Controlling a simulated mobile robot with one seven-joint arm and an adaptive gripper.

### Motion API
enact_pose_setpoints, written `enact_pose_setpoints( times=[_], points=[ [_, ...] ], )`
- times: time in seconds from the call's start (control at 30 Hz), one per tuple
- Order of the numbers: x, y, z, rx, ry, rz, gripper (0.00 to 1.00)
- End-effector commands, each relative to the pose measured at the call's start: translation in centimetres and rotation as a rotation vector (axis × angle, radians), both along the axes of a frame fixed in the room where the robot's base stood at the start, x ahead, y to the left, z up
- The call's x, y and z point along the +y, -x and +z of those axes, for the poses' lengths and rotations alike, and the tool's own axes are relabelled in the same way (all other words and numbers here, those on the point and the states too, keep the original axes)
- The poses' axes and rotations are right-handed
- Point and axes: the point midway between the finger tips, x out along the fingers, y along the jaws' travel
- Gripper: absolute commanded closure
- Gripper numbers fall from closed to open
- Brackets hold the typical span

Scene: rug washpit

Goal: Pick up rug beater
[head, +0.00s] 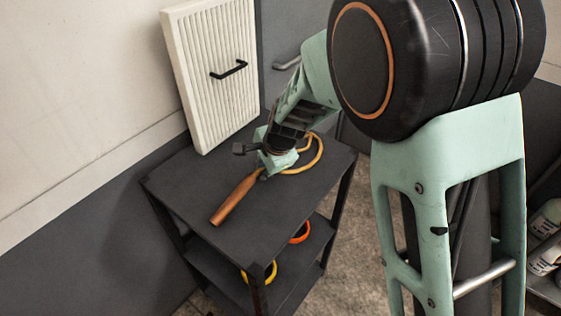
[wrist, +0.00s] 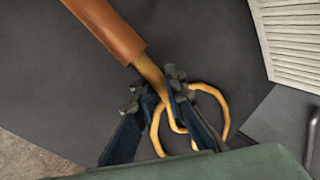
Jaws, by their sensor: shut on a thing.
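The rug beater (head: 234,200) lies on the dark top shelf of a cart. Its brown wooden handle points to the lower left in the head view, and its yellow looped head (head: 318,154) is at the right. In the wrist view the beater's handle (wrist: 106,30) runs to the upper left. My gripper (head: 268,172) is over the cart top, at the neck between handle and loops. In the wrist view my gripper (wrist: 158,95) has its fingers on both sides of the neck, shut on it. The fingers hide part of the loops.
The cart top (head: 180,180) is otherwise largely clear. A white ribbed panel (head: 215,70) with a black handle stands behind it against the wall. An orange ring (head: 300,233) and a yellow ring (head: 270,272) are on the lower shelf.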

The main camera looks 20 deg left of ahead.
Motion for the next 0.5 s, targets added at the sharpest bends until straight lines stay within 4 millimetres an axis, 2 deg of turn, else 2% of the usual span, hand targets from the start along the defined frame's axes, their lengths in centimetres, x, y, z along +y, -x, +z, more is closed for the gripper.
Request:
enact_pose_setpoints(
  times=[0.5],
  points=[
    [0.03, -0.08, 0.42, -0.002, -0.001, 0.0, 1.0]
  ],
)
